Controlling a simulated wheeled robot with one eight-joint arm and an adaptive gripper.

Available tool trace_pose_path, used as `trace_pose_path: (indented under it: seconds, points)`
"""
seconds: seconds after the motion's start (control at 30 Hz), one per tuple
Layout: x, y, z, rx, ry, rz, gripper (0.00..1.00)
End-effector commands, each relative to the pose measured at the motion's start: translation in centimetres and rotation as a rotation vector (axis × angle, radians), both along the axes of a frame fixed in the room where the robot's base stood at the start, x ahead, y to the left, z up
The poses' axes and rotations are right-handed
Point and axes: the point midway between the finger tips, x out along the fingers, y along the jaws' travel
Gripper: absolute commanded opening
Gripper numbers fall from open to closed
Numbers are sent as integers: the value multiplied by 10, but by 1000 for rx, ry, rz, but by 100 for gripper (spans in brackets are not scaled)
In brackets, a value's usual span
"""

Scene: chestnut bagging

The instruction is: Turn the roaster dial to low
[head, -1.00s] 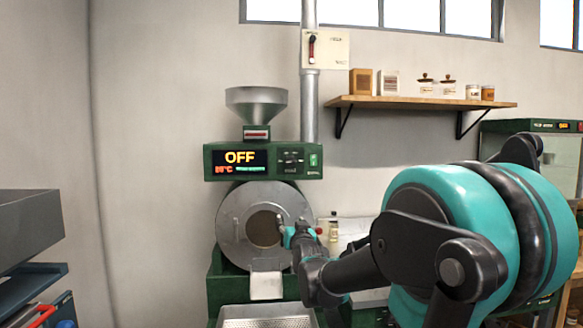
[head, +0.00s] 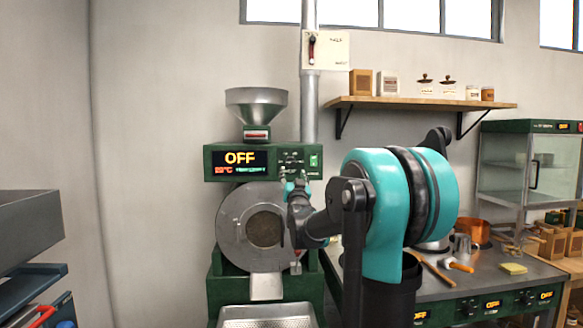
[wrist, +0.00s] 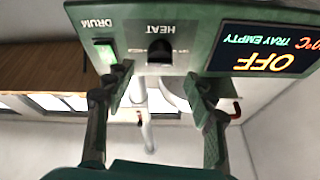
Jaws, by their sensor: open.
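The green roaster (head: 213,159) stands at the left middle of the head view, with its panel display (head: 240,158) reading OFF. In the wrist view the panel is upside down. The dark heat dial (wrist: 159,52) sits under the label HEAT there, and the display (wrist: 262,52) reads OFF and TRAY EMPTY. My gripper (wrist: 152,92) is open, its two fingers apart on either side of the dial's line. I cannot tell whether they touch the panel. In the head view my gripper (head: 296,184) is just below the panel's right part.
A lit green drum switch (wrist: 105,52) is beside the dial, near one finger. The round roaster door (head: 229,230) is below the panel. A wooden shelf (head: 420,102) with jars hangs at right. A counter (head: 445,290) with pots stands below it.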

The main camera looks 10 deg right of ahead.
Motion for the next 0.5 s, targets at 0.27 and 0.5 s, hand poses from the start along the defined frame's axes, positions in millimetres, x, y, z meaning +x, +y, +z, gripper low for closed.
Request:
trace_pose_path:
  seconds: [0.27,0.5]
  points:
    - [45,-6,18,0,0,-1,55]
    - [61,-7,24,0,0,-1,55]
